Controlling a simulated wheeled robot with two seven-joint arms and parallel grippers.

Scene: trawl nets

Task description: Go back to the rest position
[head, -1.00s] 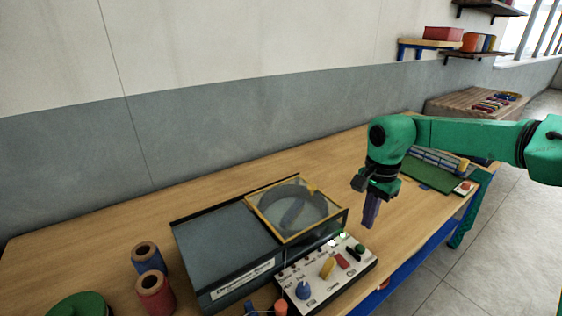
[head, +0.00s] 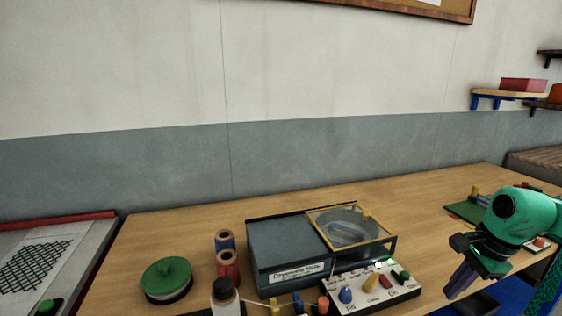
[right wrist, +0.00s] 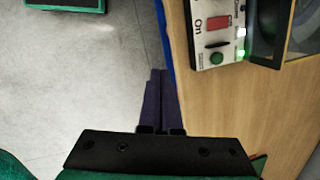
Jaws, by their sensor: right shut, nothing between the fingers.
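My right gripper (head: 461,282) is at the right of the head view, beside the control panel and over the front edge of the table. Its purple fingers point down and are shut with nothing between them. In the right wrist view the fingers (right wrist: 160,100) lie together over the table's edge, with floor to their left. The green right arm comes in from the right. My left gripper is not in view.
A grey machine (head: 285,250) with a yellow-framed clear lid stands on the wooden table (head: 420,215). Its control panel (head: 372,287) is close to my right gripper. Spools (head: 228,265), a green-lidded pot (head: 167,280) and a bottle (head: 225,297) stand left.

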